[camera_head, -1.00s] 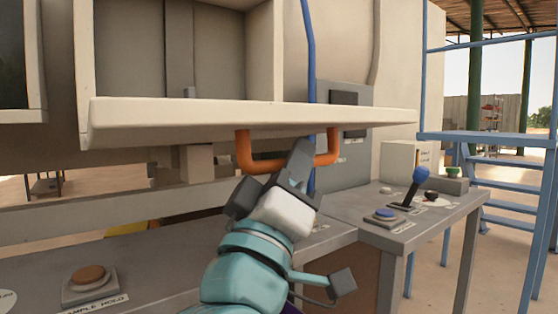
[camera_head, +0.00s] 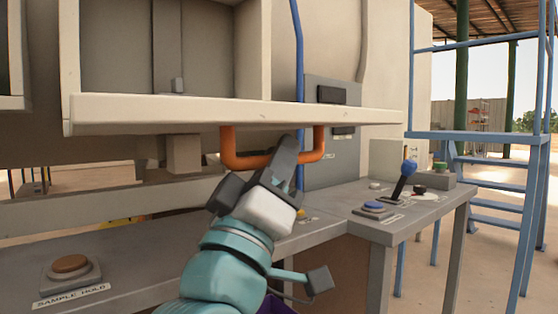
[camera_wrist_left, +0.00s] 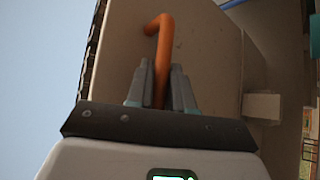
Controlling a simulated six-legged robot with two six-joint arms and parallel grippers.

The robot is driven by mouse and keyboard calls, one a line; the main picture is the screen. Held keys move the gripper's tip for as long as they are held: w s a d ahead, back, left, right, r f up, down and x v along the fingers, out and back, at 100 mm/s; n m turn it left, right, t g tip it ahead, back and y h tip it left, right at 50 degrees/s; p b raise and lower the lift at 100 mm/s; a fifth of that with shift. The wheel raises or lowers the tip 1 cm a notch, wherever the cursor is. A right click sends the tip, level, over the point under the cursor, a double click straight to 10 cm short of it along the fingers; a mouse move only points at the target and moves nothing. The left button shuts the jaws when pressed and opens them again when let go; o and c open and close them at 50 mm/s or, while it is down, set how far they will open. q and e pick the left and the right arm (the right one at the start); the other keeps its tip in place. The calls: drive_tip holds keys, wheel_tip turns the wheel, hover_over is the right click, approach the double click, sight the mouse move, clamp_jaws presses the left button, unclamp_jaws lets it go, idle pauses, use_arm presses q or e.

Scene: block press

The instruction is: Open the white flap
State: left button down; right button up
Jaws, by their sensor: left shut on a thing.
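The white flap (camera_head: 180,108) juts out roughly level from the lower edge of an open cabinet, so I see its front edge. An orange U-shaped handle (camera_head: 228,150) hangs from its underside. My left gripper (camera_head: 285,158) is at the handle's bar, its fingers shut around it. In the left wrist view the orange handle (camera_wrist_left: 164,50) runs between the fingertips (camera_wrist_left: 160,88), with the flap's pale face (camera_wrist_left: 205,60) behind. My right gripper is not in view.
The grey bench below carries a brown button (camera_head: 71,264) at left. To the right are a blue button (camera_head: 374,207) and a blue-knobbed lever (camera_head: 405,177). Blue metal stairs (camera_head: 490,165) stand at far right. The cabinet interior (camera_head: 215,50) looks empty.

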use_arm(q)
drive_tip(key=c, duration=1.1)
unclamp_jaws()
drive_tip(key=shift+w+a, duration=0.15)
drive_tip(key=shift+a, duration=0.05)
drive_tip(key=shift+d, duration=0.1)
drive_tip(key=shift+s+f, duration=0.3)
drive_tip(key=shift+s, duration=0.25)
drive_tip(key=v, duration=1.5)
drive_tip(key=shift+a+f, duration=0.2)
drive_tip(key=shift+a, duration=0.05)
